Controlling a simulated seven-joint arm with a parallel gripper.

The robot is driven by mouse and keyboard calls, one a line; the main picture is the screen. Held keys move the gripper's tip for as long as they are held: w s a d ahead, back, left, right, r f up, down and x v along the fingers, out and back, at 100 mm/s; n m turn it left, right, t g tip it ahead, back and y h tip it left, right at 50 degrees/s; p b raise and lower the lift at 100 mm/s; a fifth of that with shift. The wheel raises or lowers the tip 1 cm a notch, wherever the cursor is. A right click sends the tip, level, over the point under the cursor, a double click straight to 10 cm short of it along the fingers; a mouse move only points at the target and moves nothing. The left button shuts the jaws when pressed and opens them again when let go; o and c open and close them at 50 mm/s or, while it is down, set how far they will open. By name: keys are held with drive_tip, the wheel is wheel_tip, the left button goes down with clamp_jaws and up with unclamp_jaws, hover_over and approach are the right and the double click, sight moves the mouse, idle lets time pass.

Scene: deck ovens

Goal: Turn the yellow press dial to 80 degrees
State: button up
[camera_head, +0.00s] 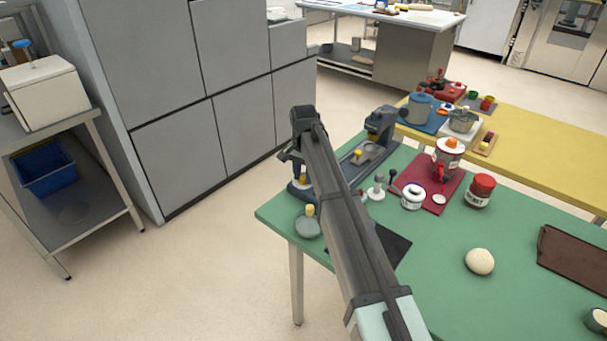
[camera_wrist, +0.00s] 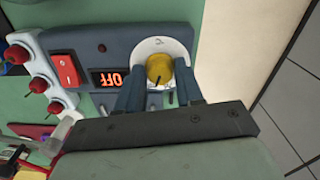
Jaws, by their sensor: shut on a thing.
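The yellow press dial (camera_wrist: 159,68) sits on a pale round scale plate (camera_wrist: 150,45) at one end of a dark blue-grey control panel (camera_wrist: 118,50) in the wrist view. A dark pointer mark shows on the dial. My gripper (camera_wrist: 158,82) has one finger on each side of the dial and is shut on it. Beside the dial, a small display (camera_wrist: 108,79) shows red letters that read OFF, upside down. In the head view my arm covers much of this spot, and the dial is hard to make out there.
The green table (camera_head: 440,260) holds a dough ball (camera_head: 480,261), a red-lidded jar (camera_head: 480,190) and a brown board (camera_head: 575,262). Grey cabinets (camera_head: 230,130) stand to the left.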

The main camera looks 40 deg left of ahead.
sight(304, 177)
drive_tip(key=o, duration=1)
drive_tip(key=shift+r, duration=0.15)
wheel_tip(304, 177, up, 14)
drive_tip(key=shift+f, duration=0.2)
